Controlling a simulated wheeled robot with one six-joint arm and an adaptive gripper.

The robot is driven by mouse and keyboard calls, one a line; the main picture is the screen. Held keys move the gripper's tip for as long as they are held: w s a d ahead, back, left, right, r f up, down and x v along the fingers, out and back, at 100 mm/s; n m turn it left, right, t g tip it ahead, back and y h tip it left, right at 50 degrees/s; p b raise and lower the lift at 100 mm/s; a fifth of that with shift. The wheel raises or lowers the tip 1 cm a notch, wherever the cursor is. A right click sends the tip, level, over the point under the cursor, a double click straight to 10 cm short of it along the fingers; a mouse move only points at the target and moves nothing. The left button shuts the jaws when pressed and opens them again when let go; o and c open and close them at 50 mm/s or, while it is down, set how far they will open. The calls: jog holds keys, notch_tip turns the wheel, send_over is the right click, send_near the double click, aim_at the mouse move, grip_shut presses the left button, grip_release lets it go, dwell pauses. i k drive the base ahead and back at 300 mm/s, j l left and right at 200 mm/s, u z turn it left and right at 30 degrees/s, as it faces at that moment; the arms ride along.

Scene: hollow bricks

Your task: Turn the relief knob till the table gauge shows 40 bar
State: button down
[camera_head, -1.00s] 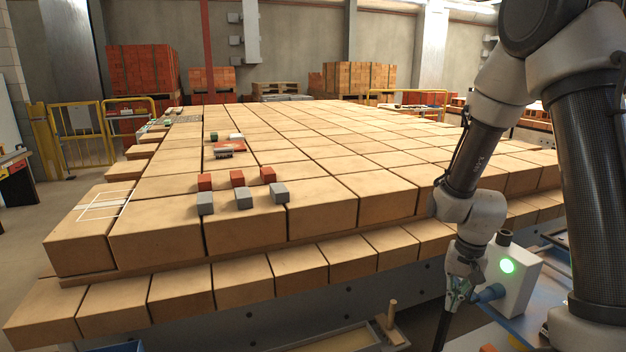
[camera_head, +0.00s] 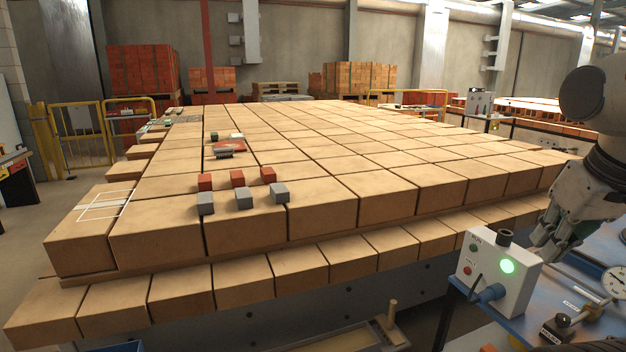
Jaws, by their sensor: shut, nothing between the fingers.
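A round white gauge (camera_head: 614,281) stands on the blue table at the right edge, partly cut off. Its needle and figures are too small to read. A small black knob (camera_head: 562,320) sits on a block left of and nearer than the gauge, with a dark label plate in front. I cannot tell for sure whether it is the relief knob. My gripper (camera_head: 543,246) is shut and empty behind the right side of the white control box (camera_head: 518,280), to the upper left of the gauge and apart from it. Its fingertips are partly unclear.
Rows of large tan bricks (camera_head: 330,190) fill the middle. Small red and grey blocks lie on them.

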aim_at(562, 320)
jog(key=z, duration=1.2)
